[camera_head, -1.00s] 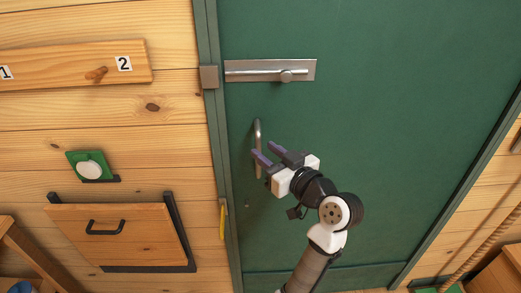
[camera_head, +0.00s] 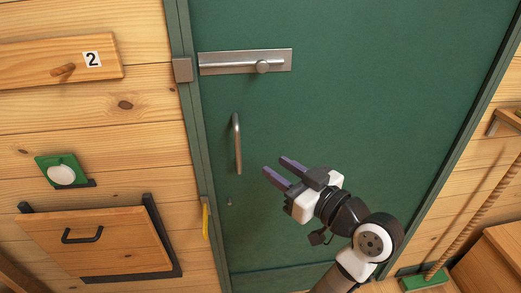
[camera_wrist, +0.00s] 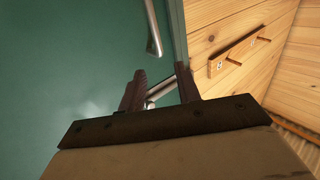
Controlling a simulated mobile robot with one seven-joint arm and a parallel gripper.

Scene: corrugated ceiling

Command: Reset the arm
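My gripper (camera_head: 277,169) is in front of the green door (camera_head: 400,90), to the right of the door's curved metal handle (camera_head: 237,145). Its two purple-grey fingers are spread apart with nothing held between them. In the wrist view the gripper (camera_wrist: 160,80) also shows its fingers apart, with a metal bar (camera_wrist: 160,92) of the door visible behind the gap. My gripper is clear of the handle in the head view. A sliding bolt (camera_head: 245,62) sits on the door above the handle.
The wooden wall on the left carries a peg board (camera_head: 60,62), a green plate with a white disc (camera_head: 61,172) and a wooden flap with a black handle (camera_head: 98,245). A yellow strip (camera_head: 205,220) hangs by the door frame. A rope (camera_head: 480,215) is at the right.

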